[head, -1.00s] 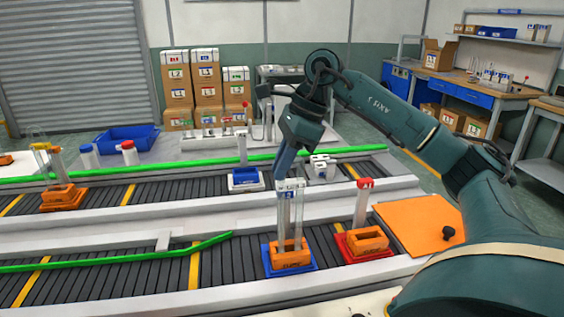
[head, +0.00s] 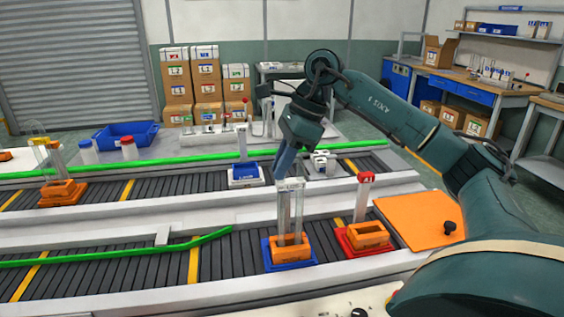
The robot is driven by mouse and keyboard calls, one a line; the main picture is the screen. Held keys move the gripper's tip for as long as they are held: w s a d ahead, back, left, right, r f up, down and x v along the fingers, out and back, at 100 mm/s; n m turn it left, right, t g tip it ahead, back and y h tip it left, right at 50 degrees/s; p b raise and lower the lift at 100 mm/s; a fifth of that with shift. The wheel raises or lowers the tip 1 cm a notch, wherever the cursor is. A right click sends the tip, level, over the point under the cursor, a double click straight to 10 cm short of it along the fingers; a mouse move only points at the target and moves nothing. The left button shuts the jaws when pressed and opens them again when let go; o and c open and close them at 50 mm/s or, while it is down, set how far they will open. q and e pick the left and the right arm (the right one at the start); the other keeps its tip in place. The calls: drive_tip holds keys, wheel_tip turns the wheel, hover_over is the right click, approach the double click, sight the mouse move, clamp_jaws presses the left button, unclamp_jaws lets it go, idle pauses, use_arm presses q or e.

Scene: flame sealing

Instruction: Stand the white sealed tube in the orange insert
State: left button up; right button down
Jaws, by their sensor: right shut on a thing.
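My right gripper (head: 287,172) points down over the near conveyor and is shut on the white sealed tube (head: 299,212) near its white, labelled top. The tube is clear, upright and directly above the orange insert (head: 290,248), which sits on a blue base (head: 268,258). The tube's lower part overlaps the insert in the head view. I cannot tell whether its bottom rests inside. A second clear upright shape stands close beside it, and the two are hard to separate. My left gripper is not in view.
To the right, a red base (head: 345,247) holds another orange insert (head: 368,236) with a red-capped tube (head: 363,200) beside it. A blue carrier (head: 245,176) stands on the far conveyor. Green rails (head: 130,253) run along the conveyors. An orange plate (head: 415,222) lies at right.

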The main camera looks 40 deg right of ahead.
drive_tip(key=c, duration=1.3)
unclamp_jaws()
use_arm(q)
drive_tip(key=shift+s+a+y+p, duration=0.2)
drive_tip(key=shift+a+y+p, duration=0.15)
drive_tip(key=shift+p, duration=0.6)
use_arm(e)
drive_tip(key=v, duration=1.3)
